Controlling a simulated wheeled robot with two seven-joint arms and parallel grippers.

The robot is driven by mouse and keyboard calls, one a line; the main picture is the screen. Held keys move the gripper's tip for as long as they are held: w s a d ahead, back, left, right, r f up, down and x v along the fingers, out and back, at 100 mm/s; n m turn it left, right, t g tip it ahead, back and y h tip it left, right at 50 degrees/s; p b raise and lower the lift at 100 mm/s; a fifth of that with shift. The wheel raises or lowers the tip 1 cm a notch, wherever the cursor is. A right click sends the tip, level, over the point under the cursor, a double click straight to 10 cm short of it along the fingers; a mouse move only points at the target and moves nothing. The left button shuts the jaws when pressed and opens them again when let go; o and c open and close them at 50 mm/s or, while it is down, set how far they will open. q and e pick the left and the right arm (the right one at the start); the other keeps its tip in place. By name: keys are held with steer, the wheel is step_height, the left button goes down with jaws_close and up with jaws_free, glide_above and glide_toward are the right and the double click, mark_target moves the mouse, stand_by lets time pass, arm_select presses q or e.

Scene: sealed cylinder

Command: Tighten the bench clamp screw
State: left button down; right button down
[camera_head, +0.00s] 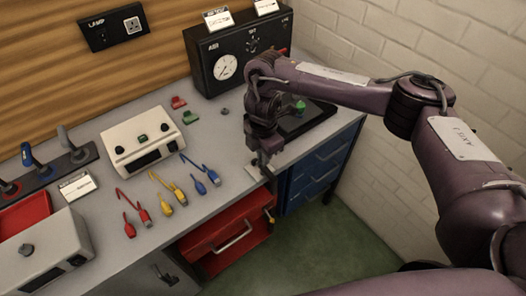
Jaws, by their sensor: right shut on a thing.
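My right gripper (264,158) points down at the front edge of the bench, and its arm comes in from the right. It is shut on the bench clamp's upper part, where the screw seems to be; the fingers hide most of it. The dark clamp (268,187) runs down over the bench edge, with a small brass-coloured piece (269,214) at its lower end. The exact turn of the screw cannot be told. My left gripper is not in view.
The grey bench (221,178) holds a black gauge box (222,84), a cream box (135,142), coloured leads (168,186) and a dark tray (308,119) behind my wrist. A red drawer (229,232) stands open below the clamp. Green floor (335,248) is clear at right.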

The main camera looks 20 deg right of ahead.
steer(key=shift+w+r, duration=0.25)
steer(key=c, duration=1.7)
jaws_free()
steer(key=shift+c, duration=0.2)
steer(key=o, duration=0.3)
steer(key=shift+s+f, duration=0.1)
steer(key=shift+s, duration=0.1)
step_height(320, 180, up, 8)
steer(key=shift+f, duration=0.2)
